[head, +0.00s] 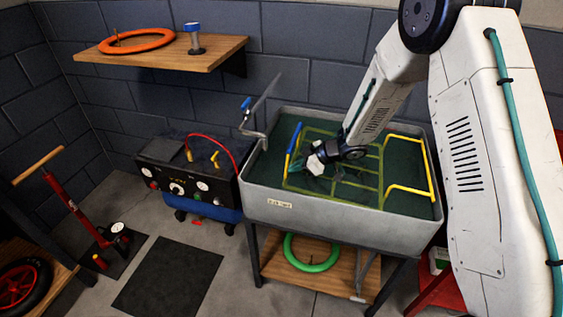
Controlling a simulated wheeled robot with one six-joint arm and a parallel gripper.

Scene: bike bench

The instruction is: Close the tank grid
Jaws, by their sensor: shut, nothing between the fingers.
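The grey tank (334,224) stands on a frame and holds dark green water. A yellow grid (352,186) lies across the inside of the tank, and its bars look dull, as if under the water. A bright yellow bar (410,190) shows at the right end, and a blue handle (294,138) on a yellow bar rises at the left. My gripper (299,170) is shut and empty, pointing left over the left part of the grid, close beside the blue handle's lower end. I cannot tell whether it touches the grid. My arm hides part of the tank's back.
A metal tap with a blue knob (246,103) stands at the tank's back left corner. A black machine (180,180) with gauges and a red hose is left of the tank. A green ring (312,265) lies on the shelf below. A wooden wall shelf (160,54) is at upper left.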

